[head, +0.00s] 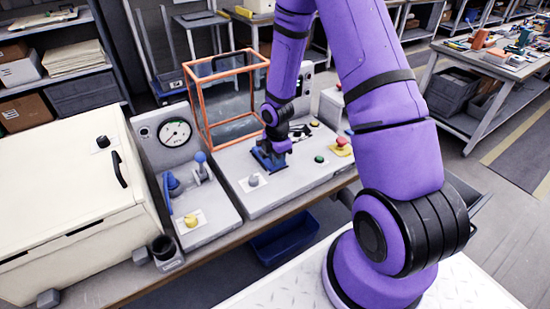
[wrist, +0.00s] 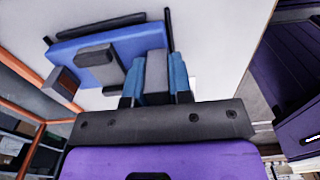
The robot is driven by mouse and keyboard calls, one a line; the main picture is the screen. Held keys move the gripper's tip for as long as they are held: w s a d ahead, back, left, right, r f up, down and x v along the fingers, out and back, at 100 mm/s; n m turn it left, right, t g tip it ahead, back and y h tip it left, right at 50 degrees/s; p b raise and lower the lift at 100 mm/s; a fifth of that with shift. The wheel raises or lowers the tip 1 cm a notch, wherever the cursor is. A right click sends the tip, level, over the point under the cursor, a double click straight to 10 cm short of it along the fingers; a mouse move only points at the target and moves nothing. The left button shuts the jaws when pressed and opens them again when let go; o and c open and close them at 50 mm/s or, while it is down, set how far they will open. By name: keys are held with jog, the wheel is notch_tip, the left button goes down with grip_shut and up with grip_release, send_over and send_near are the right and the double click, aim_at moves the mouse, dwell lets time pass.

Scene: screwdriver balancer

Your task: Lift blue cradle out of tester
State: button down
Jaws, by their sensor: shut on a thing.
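The blue cradle (head: 265,160) shows in the head view at the tester, under my gripper (head: 277,146). In the wrist view the blue cradle (wrist: 105,55) has a flat blue plate with dark grey blocks on it. My gripper (wrist: 155,85) is shut on a grey upright part of the cradle, between blue-faced fingers. The tester (head: 300,170) is a light grey panel with an orange-framed clear guard (head: 226,100) behind the cradle. My arm and gripper hide part of the cradle in the head view, and I cannot tell whether it touches the tester.
The tester carries a red emergency button (head: 341,142), green buttons and a grey knob (head: 253,180). On the left are a gauge unit (head: 176,134) with a blue lever and a large cream cabinet (head: 70,200). A blue bin (head: 284,235) sits below the bench.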

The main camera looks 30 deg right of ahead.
notch_tip(320, 180, up, 25)
dwell(1.6)
